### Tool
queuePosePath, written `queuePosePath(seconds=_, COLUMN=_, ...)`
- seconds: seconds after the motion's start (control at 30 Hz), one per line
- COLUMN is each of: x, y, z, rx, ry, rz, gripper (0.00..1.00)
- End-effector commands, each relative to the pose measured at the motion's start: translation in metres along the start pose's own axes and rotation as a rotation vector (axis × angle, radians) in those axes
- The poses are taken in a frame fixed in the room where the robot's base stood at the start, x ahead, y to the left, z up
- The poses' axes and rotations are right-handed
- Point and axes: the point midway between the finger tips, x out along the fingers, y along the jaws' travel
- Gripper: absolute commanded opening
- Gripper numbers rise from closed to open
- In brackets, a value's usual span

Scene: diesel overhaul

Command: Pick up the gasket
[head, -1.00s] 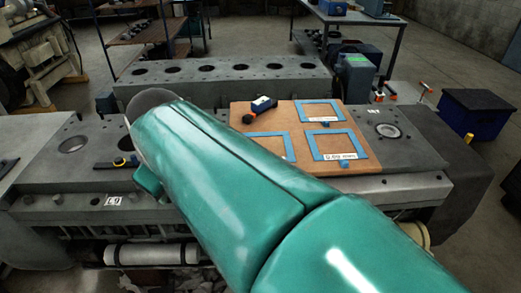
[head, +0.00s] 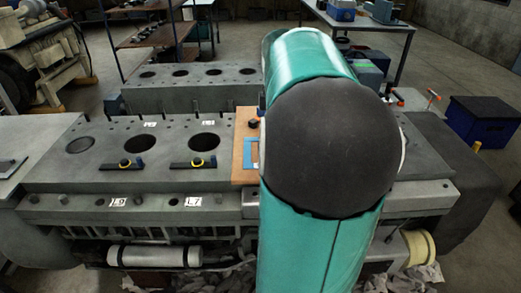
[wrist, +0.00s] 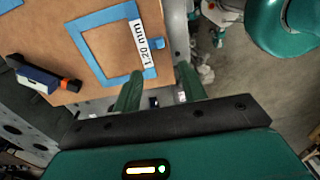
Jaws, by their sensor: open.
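A square blue gasket frame (wrist: 90,55) lies on a brown board (wrist: 62,38) in the wrist view, with a white "1.20 mm" label (wrist: 141,44) along its right side. My gripper (wrist: 158,80) is open and empty, its two green fingers apart just beyond the frame's lower right corner. Neither finger is seen holding the gasket. A corner of another blue frame (wrist: 12,4) shows at the upper left. In the head view, my arm hides most of the board (head: 241,172); only part of a blue frame (head: 250,153) shows, and my gripper is hidden.
A dark blue and black tool with an orange end (wrist: 45,82) lies on the board left of the frame. A small blue piece (wrist: 155,43) sits by the label. Grey engine blocks (head: 105,165) with round bores surround the board; a blue box (head: 485,120) stands on the floor at right.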

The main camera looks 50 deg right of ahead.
Motion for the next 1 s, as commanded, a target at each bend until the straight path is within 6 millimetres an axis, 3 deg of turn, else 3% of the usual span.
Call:
queuePosePath(seconds=0.4, x=0.07, y=0.0, z=-0.002, rx=-0.003, ry=0.001, rz=-0.004, gripper=0.42)
queuePosePath(seconds=0.67, x=0.091, y=0.0, z=-0.002, rx=-0.002, ry=0.0, rz=-0.002, gripper=0.42)
queuePosePath(seconds=1.0, x=0.135, y=0.001, z=-0.004, rx=0.0, ry=0.0, rz=0.0, gripper=0.42)
